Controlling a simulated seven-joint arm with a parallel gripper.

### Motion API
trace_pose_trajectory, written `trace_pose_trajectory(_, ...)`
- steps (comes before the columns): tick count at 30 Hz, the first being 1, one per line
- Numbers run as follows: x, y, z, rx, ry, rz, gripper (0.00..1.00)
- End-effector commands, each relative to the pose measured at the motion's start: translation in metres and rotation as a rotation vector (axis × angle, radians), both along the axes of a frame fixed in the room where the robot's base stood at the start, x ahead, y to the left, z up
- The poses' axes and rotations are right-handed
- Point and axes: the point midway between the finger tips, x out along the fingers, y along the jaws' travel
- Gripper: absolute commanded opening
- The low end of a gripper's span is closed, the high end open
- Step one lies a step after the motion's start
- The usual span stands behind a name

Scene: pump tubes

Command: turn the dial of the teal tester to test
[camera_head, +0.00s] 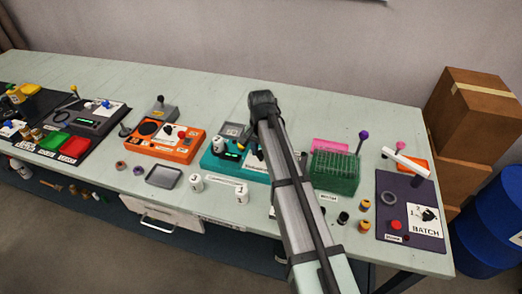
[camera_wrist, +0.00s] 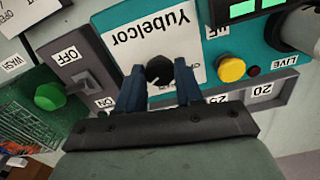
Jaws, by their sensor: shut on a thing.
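The teal tester (camera_head: 219,161) stands near the middle of the table, partly hidden by my arm in the head view. In the wrist view its teal face (camera_wrist: 115,22) fills the top, upside down, with a white "Yubelcor" plate (camera_wrist: 160,28). My gripper (camera_wrist: 160,78) has its two blue fingers on either side of the round black dial (camera_wrist: 159,70) and is shut on it. A pale pointer mark shows on the dial's lower left. No "test" label is readable; the fingers and wrist hide part of the dial's surroundings.
Beside the dial are a yellow button (camera_wrist: 231,68), a grey OFF/ON switch (camera_wrist: 86,80) and a grey strip marked 20 and 25 (camera_wrist: 262,91). A green rack (camera_head: 335,172) stands close right of the tester, the orange device (camera_head: 167,150) to its left.

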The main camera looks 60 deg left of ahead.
Motion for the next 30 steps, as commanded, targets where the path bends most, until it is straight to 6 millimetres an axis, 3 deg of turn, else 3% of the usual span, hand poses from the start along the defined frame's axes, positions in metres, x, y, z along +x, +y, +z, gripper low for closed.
trace_pose_trajectory(10, 0.0003, 0.0002, -0.0001, 0.001, -0.001, -0.003, 0.05)
trace_pose_trajectory(11, 0.0003, 0.0002, -0.0002, 0.001, -0.001, -0.003, 0.38)
trace_pose_trajectory(18, 0.0002, 0.0001, -0.0001, 0.0, 0.0, -0.002, 0.61)
trace_pose_trajectory(30, 0.0002, 0.0003, 0.0087, 0.001, -0.001, -0.002, 0.61)
